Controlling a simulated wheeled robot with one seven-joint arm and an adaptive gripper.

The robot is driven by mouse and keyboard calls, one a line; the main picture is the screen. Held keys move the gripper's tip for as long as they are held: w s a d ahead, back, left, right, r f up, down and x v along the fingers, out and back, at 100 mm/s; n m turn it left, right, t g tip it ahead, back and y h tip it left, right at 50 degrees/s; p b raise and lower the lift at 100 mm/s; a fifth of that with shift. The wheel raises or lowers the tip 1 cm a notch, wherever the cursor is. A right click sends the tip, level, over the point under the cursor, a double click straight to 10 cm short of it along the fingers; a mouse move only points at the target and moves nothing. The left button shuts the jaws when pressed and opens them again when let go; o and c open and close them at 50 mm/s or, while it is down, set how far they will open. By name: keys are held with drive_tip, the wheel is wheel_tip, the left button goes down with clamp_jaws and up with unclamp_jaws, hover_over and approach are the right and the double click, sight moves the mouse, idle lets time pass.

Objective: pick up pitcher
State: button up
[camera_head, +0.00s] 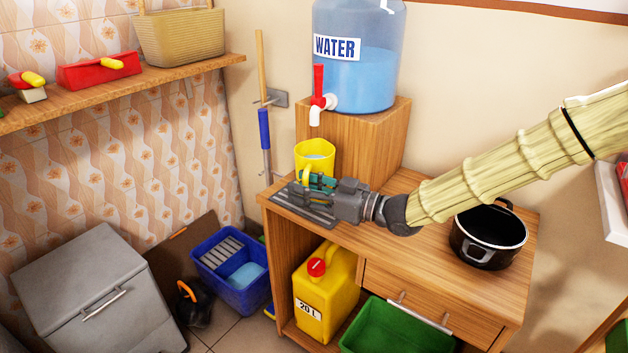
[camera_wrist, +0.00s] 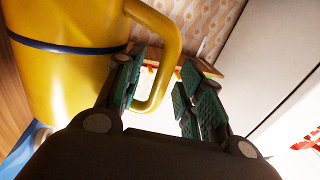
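The yellow pitcher (camera_head: 312,148) stands upright on the wooden table, below the red and white tap of the water dispenser. My gripper (camera_head: 318,183) is at the pitcher's near side and hides part of it. In the wrist view the pitcher (camera_wrist: 75,80) fills the left side, with a dark band around it and its handle (camera_wrist: 172,55) reaching towards the fingers. My gripper (camera_wrist: 162,92) is open, with the handle between its green-padded fingers. A gap shows beside the right finger; whether the left finger touches the handle I cannot tell.
The water dispenser (camera_head: 372,75) stands on a wooden block (camera_head: 365,140) behind the pitcher. A dark grate (camera_head: 300,208) lies by my gripper. A black pot (camera_head: 488,238) stands at the table's right.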

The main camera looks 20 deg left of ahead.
drive_tip(key=shift+c, duration=0.3)
clamp_jaws()
drive_tip(key=shift+r, duration=0.15)
